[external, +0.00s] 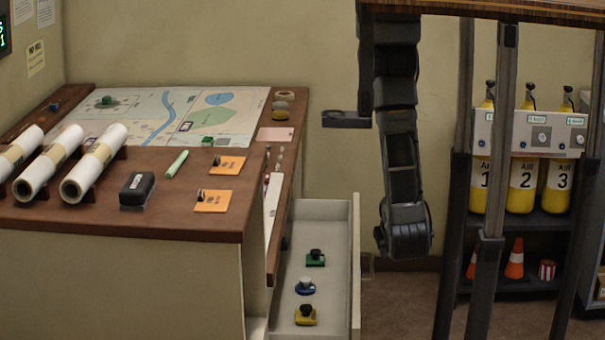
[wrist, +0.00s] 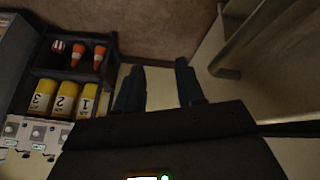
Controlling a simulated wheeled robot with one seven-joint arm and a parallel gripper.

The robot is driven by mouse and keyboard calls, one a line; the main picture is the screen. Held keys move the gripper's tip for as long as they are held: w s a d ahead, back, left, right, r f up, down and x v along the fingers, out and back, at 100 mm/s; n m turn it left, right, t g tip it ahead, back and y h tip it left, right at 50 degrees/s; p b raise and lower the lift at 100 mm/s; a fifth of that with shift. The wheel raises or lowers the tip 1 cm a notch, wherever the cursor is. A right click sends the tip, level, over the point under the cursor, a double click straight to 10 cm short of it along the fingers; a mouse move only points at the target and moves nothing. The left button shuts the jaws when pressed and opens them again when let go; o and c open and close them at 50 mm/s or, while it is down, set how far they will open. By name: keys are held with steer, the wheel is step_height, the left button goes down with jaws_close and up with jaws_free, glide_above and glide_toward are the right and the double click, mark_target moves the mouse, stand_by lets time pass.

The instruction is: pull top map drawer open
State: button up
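The map drawer (external: 357,225) is pulled well out of the right side of the wooden-topped console. Several small stamp-like items lie inside it. Its handle (external: 368,265) sticks out to the right of the drawer front. My gripper (wrist: 158,88) shows two dark fingers held apart with nothing between them in the wrist view. In the external view the lower end of my arm hangs right of the drawer front, apart from it in the picture; the fingertips are hidden there. A pale panel with a bar, apparently the drawer front (wrist: 262,32), is right of the fingers in the wrist view.
The console top (external: 70,215) holds a map (external: 160,110), rolled charts (external: 95,160) and a black block (external: 137,190). A shelf with yellow air cylinders (external: 521,187) and cones (external: 514,258) stands at right. Floor (wrist: 165,30) shows beyond my fingers.

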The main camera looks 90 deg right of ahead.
mark_target(372, 259)
steer(key=w+a+r+m+t+y+p, duration=0.2)
steer(key=w+a+r+m+y+p, duration=0.15)
steer(key=r+y, duration=0.35)
steer(key=shift+h, duration=0.3)
steer(key=shift+w+a+f+b, duration=0.15)
steer(key=shift+w+f, duration=0.1)
steer(key=shift+f, duration=0.85)
steer(key=shift+w+f+b, duration=0.15)
steer(key=shift+w+f, duration=0.05)
steer(key=shift+f, duration=0.85)
steer(key=shift+w+a+f+b, duration=0.15)
steer(key=shift+w+f, duration=0.1)
steer(key=shift+f, duration=0.85)
steer(key=shift+d, duration=0.1)
steer(key=shift+c, duration=0.4)
jaws_close()
